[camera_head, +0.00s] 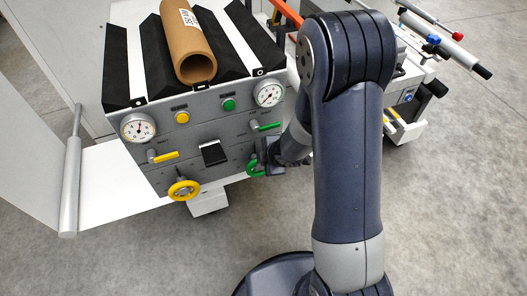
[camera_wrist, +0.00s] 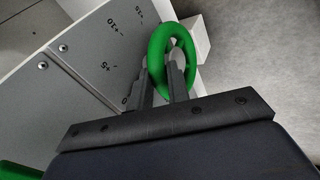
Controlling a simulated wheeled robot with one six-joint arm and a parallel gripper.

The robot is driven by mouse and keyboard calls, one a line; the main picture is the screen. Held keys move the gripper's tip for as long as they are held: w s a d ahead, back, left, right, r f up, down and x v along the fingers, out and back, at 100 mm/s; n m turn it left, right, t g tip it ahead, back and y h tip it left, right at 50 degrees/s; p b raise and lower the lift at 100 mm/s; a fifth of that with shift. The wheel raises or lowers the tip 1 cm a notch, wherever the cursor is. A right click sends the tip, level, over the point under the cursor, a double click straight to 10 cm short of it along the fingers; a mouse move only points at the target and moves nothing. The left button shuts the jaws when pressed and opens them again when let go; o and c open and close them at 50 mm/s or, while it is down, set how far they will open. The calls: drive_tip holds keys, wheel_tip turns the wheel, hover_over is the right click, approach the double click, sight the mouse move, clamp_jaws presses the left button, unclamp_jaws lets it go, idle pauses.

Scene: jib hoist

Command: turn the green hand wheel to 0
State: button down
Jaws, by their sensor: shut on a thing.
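The green hand wheel (camera_head: 253,168) is at the lower right of the grey panel (camera_head: 210,152), partly hidden by my gripper (camera_head: 268,158) in the head view. In the wrist view the green hand wheel (camera_wrist: 158,45) is a ring seen at a slant. My gripper (camera_wrist: 163,85) is shut on its near rim, one finger on each side. Scale marks reading +15, +10, +5 and part of a 0 show on the panel (camera_wrist: 92,62) beside the wheel. The wheel's pointer cannot be made out.
A yellow hand wheel (camera_head: 184,190), a yellow lever (camera_head: 165,156) and a green lever (camera_head: 266,126) are on the same panel. A cardboard tube (camera_head: 187,45) lies on black supports above. Grey floor is clear in front. Another cart (camera_head: 408,100) stands behind my arm.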

drive_tip(key=shift+d+p, duration=0.1)
drive_tip(key=shift+p, duration=0.3)
drive_tip(key=c, duration=1.3)
unclamp_jaws()
drive_tip(key=shift+c, duration=0.2)
drive_tip(key=p+v, duration=0.5)
drive_tip(key=v, duration=0.5)
drive_tip(key=shift+s+d+r, duration=0.2)
drive_tip(key=shift+d+r, duration=0.1)
drive_tip(key=shift+f, duration=0.15)
